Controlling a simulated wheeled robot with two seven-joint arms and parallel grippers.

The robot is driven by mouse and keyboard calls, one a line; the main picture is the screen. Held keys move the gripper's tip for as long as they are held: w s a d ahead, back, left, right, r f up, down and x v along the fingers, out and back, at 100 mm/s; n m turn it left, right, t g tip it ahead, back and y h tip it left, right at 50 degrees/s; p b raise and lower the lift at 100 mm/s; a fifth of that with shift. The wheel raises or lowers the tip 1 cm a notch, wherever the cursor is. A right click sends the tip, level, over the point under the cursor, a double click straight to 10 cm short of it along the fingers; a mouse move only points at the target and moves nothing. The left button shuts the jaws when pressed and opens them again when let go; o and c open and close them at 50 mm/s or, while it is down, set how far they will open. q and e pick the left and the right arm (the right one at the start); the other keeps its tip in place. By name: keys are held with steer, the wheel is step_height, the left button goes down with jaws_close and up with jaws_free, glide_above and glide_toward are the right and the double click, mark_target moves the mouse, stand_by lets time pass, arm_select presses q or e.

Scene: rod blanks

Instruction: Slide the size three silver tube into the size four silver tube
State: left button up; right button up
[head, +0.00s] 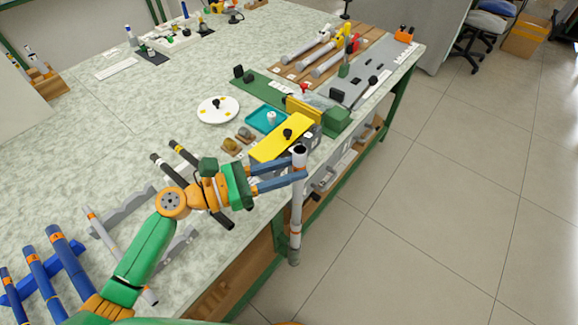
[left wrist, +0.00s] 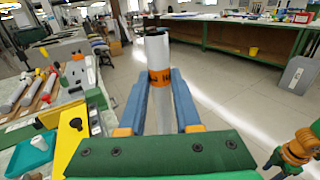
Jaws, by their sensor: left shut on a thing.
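My left gripper (head: 299,174) is shut on a silver tube (head: 296,210), which stands roughly upright just off the table's edge, over the floor. The held tube (left wrist: 158,58) has an orange band with dark marks too small to read, and its open upper end is dark. The blue fingers (left wrist: 160,105) grip it from both sides in the left wrist view. Another silver tube (head: 102,234) with an orange band lies in a grey notched rack, partly hidden behind my left arm. I cannot read either tube's size.
Blue tubes (head: 62,249) with orange bands lie on a blue rack at the left. Dark-ended rods lie behind my left wrist. A yellow plate (head: 280,140), a teal tray (head: 262,118) and a white disc (head: 217,109) are beyond. Open floor (head: 420,215) lies to the right.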

arm_select(q)
step_height(320, 180, down, 12)
steer(key=b, duration=0.9)
steer(key=shift+r, duration=0.25)
stand_by(2.9)
steer(key=o, duration=1.1)
steer(key=shift+c, duration=0.2)
steer(key=b+v, duration=0.1)
steer(key=v, duration=0.6)
steer(key=shift+b, duration=0.35)
steer(key=shift+s, duration=0.1)
